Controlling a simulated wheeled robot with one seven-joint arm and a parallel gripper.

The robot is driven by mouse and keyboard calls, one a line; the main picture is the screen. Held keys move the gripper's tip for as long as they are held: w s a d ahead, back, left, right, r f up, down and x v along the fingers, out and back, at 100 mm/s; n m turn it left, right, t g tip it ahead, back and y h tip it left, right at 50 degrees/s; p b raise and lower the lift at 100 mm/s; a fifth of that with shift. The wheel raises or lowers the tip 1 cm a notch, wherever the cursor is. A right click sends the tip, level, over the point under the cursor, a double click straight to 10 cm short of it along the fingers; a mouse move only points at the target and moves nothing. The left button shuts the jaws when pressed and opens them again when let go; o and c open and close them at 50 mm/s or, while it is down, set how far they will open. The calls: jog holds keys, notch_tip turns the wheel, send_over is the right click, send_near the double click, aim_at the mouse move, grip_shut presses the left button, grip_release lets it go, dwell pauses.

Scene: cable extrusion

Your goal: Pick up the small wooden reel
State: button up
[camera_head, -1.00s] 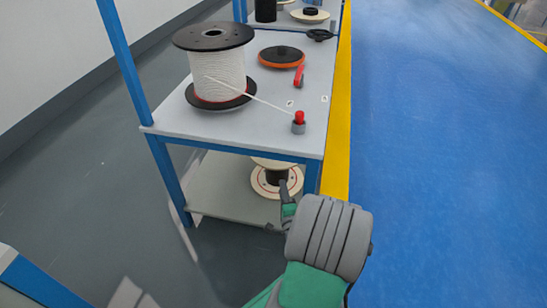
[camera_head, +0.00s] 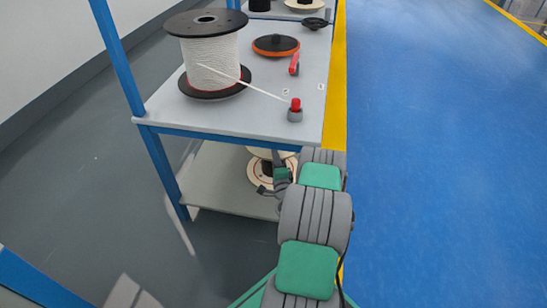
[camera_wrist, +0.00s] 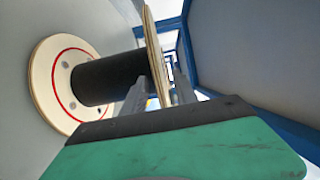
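The small wooden reel (camera_head: 259,175) is on the lower shelf of the table, partly hidden by my arm and the tabletop. In the wrist view the reel (camera_wrist: 45,80) shows two pale wooden flanges, one with a red ring, and a black core between them. My gripper (camera_wrist: 157,92) is open in the wrist view. The edge of one flange sits between its two fingers; I cannot tell whether they touch it. In the head view my gripper (camera_head: 272,188) is at the reel, low beside the front of the shelf.
The tabletop (camera_head: 240,118) above carries a large black reel of white cable (camera_head: 212,62), an orange-and-black disc (camera_head: 275,46), a red-handled tool (camera_head: 294,64) and a red-topped piece (camera_head: 295,110). Blue legs (camera_head: 165,170) frame the shelf. Blue floor on the right is clear.

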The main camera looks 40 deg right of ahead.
jog(key=shift+x, duration=0.8)
grip_shut()
dwell(0.7)
